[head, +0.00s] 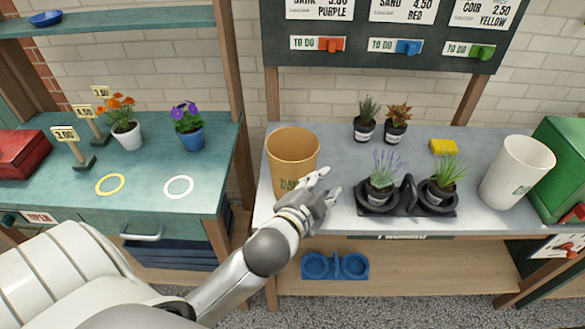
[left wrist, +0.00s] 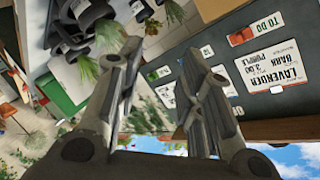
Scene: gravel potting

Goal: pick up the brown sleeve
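The brown sleeve (head: 292,152) is a tan, open-topped, cup-shaped container with dark lettering low on its front. It stands upright at the left end of the grey bench in the head view. My left gripper (head: 327,184) is at its lower right in the head view, its fingers apart and pointing right, with nothing between them. I cannot tell whether the hand touches the sleeve. In the left wrist view the fingers (left wrist: 165,85) are also spread, and I cannot make out the sleeve there. My right gripper is not in view.
A black carrier (head: 407,208) with two potted plants stands right of my left gripper. A white sleeve (head: 516,172) leans near a green box (head: 562,165). Two small plants and a yellow block (head: 443,146) sit behind. A blue carrier (head: 335,266) lies on the lower shelf.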

